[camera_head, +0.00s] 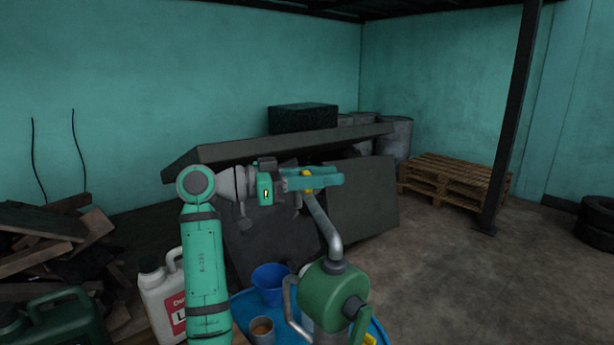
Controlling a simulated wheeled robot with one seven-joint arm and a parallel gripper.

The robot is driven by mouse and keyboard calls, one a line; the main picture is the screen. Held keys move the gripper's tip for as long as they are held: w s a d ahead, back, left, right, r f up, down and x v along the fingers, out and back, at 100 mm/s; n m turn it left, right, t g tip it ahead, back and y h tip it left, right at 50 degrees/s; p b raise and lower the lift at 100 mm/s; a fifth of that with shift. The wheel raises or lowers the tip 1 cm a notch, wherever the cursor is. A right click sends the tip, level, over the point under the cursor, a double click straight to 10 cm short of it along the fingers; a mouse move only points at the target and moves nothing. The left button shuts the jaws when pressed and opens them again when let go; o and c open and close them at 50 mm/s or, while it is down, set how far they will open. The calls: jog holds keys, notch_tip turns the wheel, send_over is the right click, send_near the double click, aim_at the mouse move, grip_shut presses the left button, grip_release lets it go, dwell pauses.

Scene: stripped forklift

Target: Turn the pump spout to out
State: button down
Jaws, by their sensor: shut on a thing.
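The hand pump (332,296) has a green body and stands at the bottom centre on a blue drum (243,311). Its grey metal spout (324,222) rises from the body and bends up and to the left, away from me. The spout has a yellow end (307,183). My gripper (318,179), with teal fingers, is shut on the spout at this yellow end. The fingers partly hide the spout's tip.
A blue funnel or bucket (271,278) and a metal cup (262,329) stand beside the pump. A white jug (164,295) is at left, with a dark green can (55,318). Floor at right (450,270) is clear, before pallets (450,180) and a post (511,110).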

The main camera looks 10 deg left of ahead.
jog(key=shift+w+d+m+g+h, duration=0.15)
jog(key=shift+d+m+g+h, duration=0.15)
jog(key=shift+d+m+g, duration=0.4)
jog(key=shift+w+d+m+g+h, duration=0.15)
jog(key=shift+d+m+g+h, duration=0.2)
jog(key=shift+d+g, duration=0.65)
jog(key=shift+d, duration=0.1)
jog(key=c, duration=1.4)
grip_release()
jog(key=v, duration=1.1)
jog(key=shift+d, duration=0.1)
